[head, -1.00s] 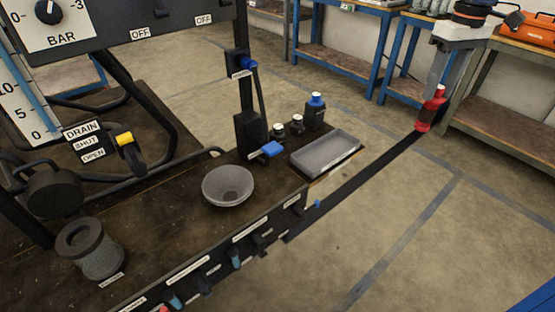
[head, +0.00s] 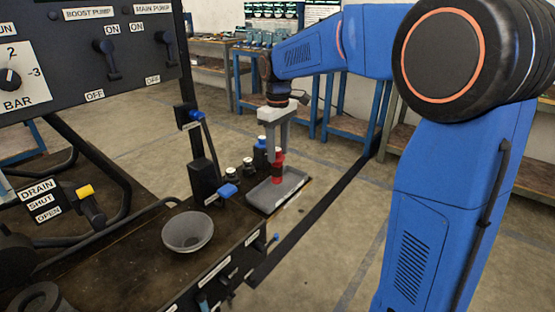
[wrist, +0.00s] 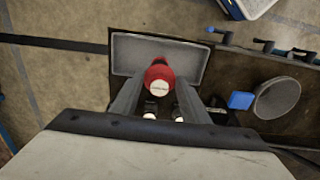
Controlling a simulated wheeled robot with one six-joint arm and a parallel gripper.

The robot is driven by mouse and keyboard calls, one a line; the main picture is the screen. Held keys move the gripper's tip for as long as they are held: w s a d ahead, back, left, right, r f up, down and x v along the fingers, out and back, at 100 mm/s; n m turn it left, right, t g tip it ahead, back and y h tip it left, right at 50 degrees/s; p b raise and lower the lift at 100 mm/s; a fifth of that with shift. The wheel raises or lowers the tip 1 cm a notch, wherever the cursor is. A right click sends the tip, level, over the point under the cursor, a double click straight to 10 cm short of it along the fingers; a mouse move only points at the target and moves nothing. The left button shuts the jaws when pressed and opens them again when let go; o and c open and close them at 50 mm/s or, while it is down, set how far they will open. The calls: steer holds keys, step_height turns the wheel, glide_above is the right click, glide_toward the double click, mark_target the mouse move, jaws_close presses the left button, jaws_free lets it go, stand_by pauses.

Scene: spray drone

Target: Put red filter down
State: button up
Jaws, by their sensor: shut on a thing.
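The red filter (head: 278,170) is upright, with a white top that shows in the wrist view (wrist: 160,74). My gripper (head: 277,150) is shut on it from above, one finger on each side, as the wrist view (wrist: 157,88) also shows. The filter is over the shallow grey tray (head: 293,183) at the bench end. In the wrist view it covers part of the tray's near edge (wrist: 122,55). I cannot tell whether its base touches the tray floor.
A blue-capped bottle (head: 260,153) and small dark jars (head: 228,174) stand close beside the tray. Open floor lies to the right.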

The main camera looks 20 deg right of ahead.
mark_target(279, 157)
steer(key=shift+d+f, duration=0.1)
steer(key=shift+f, duration=1.55)
steer(key=o, duration=1.4)
steer(key=shift+f, duration=0.1)
